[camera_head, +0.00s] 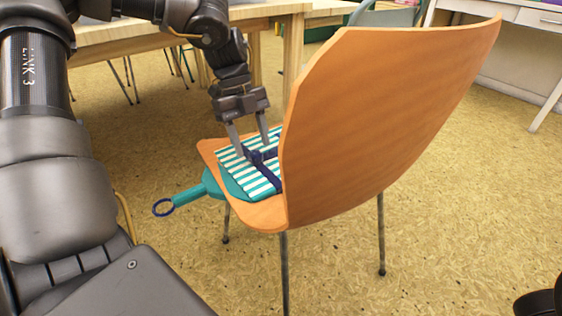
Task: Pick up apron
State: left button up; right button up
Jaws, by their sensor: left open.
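The apron (237,168) is folded on the seat of a wooden chair. It has teal and white stripes, a teal part and dark blue straps, and a teal strip ending in a dark blue loop hangs past the seat's left edge. My left gripper (255,151) points down over the apron with its two fingers apart, one on each side of a dark strap knot. I cannot tell whether the fingertips touch the cloth. The apron's right part is hidden behind the chair's backrest. My right gripper is not in view.
The chair's tall wooden backrest (375,115) stands close to the right of my left gripper. A wooden table (130,38) is behind, with a white desk (535,18) at the upper right. The speckled floor (460,180) is clear to the right.

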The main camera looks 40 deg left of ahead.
pick_arm(q)
jog(key=shift+b+x, duration=0.3)
jog(key=shift+x, duration=0.7)
grip_shut()
